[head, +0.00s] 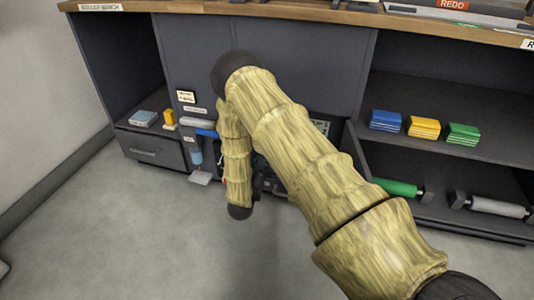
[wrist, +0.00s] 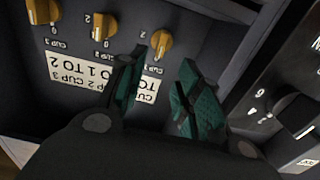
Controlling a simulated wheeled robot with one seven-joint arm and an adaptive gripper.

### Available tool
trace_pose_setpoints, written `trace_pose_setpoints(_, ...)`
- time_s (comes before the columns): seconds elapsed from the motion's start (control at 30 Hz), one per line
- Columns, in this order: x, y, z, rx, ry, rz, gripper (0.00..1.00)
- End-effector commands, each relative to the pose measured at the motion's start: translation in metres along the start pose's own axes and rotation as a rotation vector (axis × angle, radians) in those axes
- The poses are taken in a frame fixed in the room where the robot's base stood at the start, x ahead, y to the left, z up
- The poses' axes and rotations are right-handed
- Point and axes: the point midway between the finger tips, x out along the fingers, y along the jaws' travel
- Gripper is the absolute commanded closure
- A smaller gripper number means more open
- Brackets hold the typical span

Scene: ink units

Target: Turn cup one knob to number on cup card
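In the wrist view, three orange knobs stand in a row on a dark panel: a left knob (wrist: 42,12), a middle knob (wrist: 102,26) and a right knob (wrist: 161,43). Upside-down cup labels and small numbers sit around them; I cannot surely read which is cup one. A white card (wrist: 72,72) with upside-down black text lies below the row, partly hidden by my gripper. My gripper (wrist: 157,88) is open and empty, its dark green fingers apart, just below the right knob and not visibly touching it.
A dark panel with a dial (wrist: 299,112) is at the wrist view's right. In the head view, blue (head: 385,121), yellow (head: 423,128) and green (head: 462,134) blocks sit on the right shelf, above green (head: 398,187) and grey (head: 497,206) rollers. The floor in front is clear.

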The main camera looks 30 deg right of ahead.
Motion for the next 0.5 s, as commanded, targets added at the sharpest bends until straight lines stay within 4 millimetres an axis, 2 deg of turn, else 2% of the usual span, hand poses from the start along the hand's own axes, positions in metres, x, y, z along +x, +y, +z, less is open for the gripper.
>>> trace_pose_setpoints(0.5, 0.079, 0.0, 0.003, 0.001, 0.0, 0.001, 0.66)
